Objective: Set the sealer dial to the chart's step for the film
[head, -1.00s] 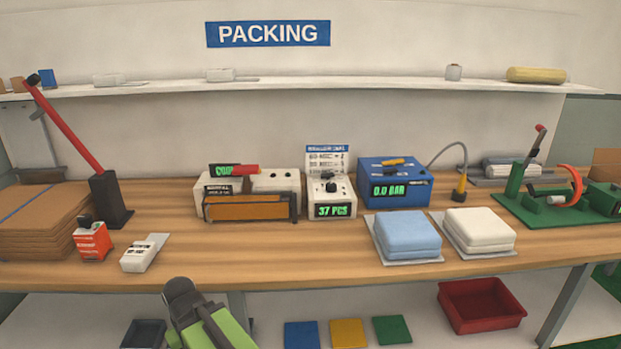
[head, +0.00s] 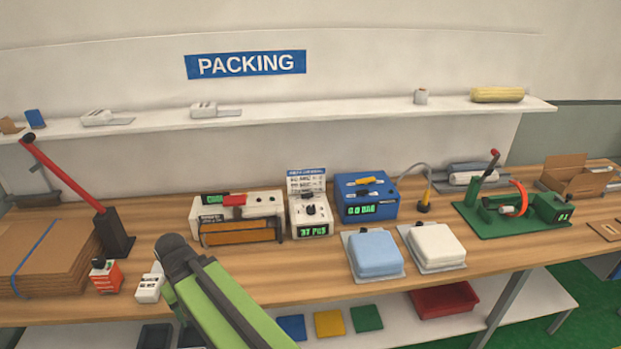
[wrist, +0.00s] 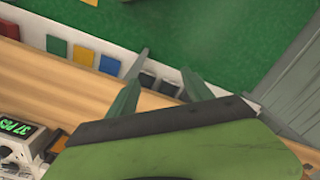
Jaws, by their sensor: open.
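The white sealer (head: 262,203) stands at the back of the bench, with a red handle and an orange front bar. Its green display is too small to read fully. Right of it is a small white box (head: 309,222) with a black dial (head: 311,210) and a green "37 PCS" display; the dial's setting is unclear. The chart (head: 306,181) stands behind this box, its text illegible. In the wrist view the box (wrist: 18,142) shows at lower left. My gripper (wrist: 166,72) is open and empty, apart from the box. My arm's dark end is over the bench's front left in the head view.
A red-handled lever (head: 66,175) and cardboard stack (head: 45,258) are at left. A green fixture (head: 515,213) is at right.

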